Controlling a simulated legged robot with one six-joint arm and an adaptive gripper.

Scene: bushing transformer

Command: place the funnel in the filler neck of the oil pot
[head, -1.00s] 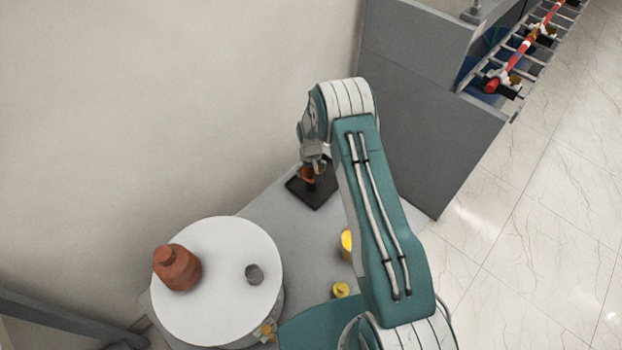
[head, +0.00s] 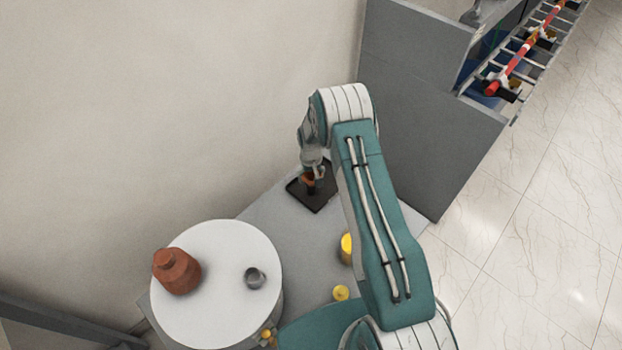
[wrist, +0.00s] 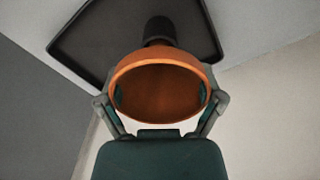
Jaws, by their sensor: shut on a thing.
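The orange funnel (wrist: 160,88) fills the middle of the wrist view with its wide mouth facing the camera. My gripper (wrist: 160,98) is shut on it, a finger at each side of the rim. In the head view the funnel (head: 309,184) is small and partly hidden by my gripper (head: 312,174), over the black tray. Whether it touches the tray cannot be told. The white round oil pot (head: 205,320) stands at lower left, with a short grey filler neck (head: 256,278) on its top, well apart from my gripper.
The black tray (head: 318,203) lies on a grey table (head: 275,213); a dark cylinder (wrist: 158,29) shows beyond the funnel. A brown bushing (head: 177,272) stands on the pot. Yellow items (head: 341,293) lie near my arm. A grey cabinet (head: 425,120) stands behind; a wall is at left.

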